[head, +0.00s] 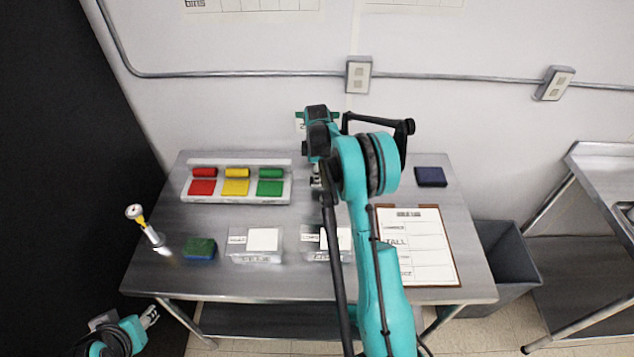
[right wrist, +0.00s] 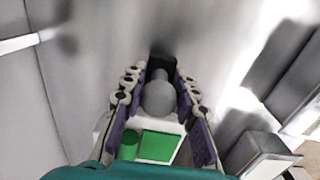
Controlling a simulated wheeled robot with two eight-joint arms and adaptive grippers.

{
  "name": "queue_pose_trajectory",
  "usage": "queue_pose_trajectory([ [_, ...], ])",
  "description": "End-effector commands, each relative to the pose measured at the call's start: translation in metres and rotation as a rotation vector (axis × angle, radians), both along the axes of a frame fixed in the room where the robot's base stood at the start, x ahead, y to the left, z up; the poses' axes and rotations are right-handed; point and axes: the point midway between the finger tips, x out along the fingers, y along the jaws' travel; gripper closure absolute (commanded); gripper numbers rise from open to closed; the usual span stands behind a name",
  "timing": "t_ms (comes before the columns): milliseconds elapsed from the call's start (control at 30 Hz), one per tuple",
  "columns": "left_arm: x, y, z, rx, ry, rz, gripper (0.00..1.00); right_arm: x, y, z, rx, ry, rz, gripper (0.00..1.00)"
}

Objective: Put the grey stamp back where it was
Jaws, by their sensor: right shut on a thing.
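My right gripper (right wrist: 158,100) is shut on the grey stamp (right wrist: 160,98), whose round grey end shows between the fingers in the right wrist view. In the head view my own right arm mostly hides that gripper and the stamp, above the back middle of the table. Green patches (right wrist: 155,147) on a pale surface show below the fingers in the right wrist view. My left gripper (head: 149,317) is low at the left, off the table's front edge; its fingers are too small to read.
On the steel table (head: 330,285) stand a white tray (head: 236,199) with red, yellow and green pads, two clear labelled bins (head: 255,258), a dark green block (head: 200,248), a dial-topped probe (head: 148,228), a clipboard (head: 450,270) and a dark blue block (head: 430,176). A grey bin (head: 515,262) stands right.

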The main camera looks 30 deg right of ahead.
Motion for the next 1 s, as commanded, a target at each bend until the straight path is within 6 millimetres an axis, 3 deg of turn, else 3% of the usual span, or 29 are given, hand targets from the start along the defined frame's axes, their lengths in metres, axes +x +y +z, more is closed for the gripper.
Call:
queue_pose_trajectory([
  [167,0.0,0.0,-0.007,0.0,0.0,0.0,0.6,0.0,0.0,-0.028,0.0,0.0,0.0,0.9],
  [567,0.0,0.0,-0.011,0.0,0.0,0.0,0.6,-0.001,0.0,-0.034,0.0,0.0,0.0,0.9],
  [600,0.0,0.0,-0.01,0.0,0.0,0.0,0.6,-0.001,0.0,-0.032,0.0,0.0,0.0,0.61],
  [633,0.0,0.0,-0.01,0.0,0.0,0.0,0.6,-0.001,0.0,-0.032,0.0,0.0,0.0,0.53],
  [1000,0.0,0.0,-0.006,0.0,0.0,0.0,0.6,-0.001,0.0,-0.029,0.0,0.0,0.0,0.51],
])
